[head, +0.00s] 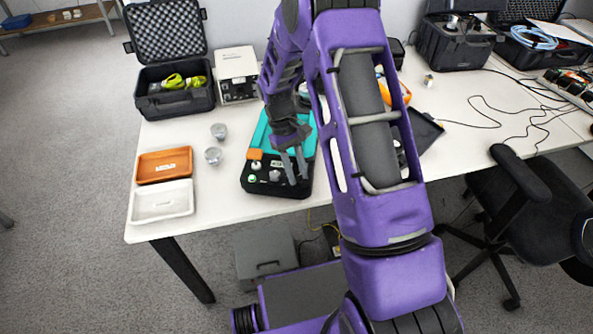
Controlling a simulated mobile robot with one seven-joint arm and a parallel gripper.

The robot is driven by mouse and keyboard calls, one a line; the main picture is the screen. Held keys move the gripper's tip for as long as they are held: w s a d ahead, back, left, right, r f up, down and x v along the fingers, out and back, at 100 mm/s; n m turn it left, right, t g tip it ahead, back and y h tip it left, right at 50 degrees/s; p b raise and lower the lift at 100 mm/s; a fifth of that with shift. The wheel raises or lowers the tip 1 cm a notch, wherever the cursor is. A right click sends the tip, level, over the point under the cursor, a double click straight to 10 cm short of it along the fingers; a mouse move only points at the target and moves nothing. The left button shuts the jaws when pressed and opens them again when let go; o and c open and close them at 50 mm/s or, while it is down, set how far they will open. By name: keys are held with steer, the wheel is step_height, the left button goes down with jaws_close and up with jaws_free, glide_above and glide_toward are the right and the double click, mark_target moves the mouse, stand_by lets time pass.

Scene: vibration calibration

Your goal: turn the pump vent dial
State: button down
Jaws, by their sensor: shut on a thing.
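The pump (262,188) is a black unit with a teal top, near the front edge of the white table. Its front panel carries small white and grey knobs (275,176) and an orange block (254,154) at its left corner. My gripper (297,179) reaches down from above onto the right part of this panel. Its two grey fingers are close together and shut on the vent dial, which the fingers hide from view. The dial's angle cannot be told.
Left of the pump lie two grey metal weights (213,156), an orange tray (164,165) and a white tray (161,202). Behind are an open black case (174,101) and a white box (237,75). My arm covers the table's middle. A chair (525,205) stands right.

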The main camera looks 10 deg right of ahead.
steer(key=c, duration=0.6)
jaws_free()
steer(key=p+v, duration=0.1)
steer(key=v, duration=1.6)
steer(key=shift+r, duration=0.2)
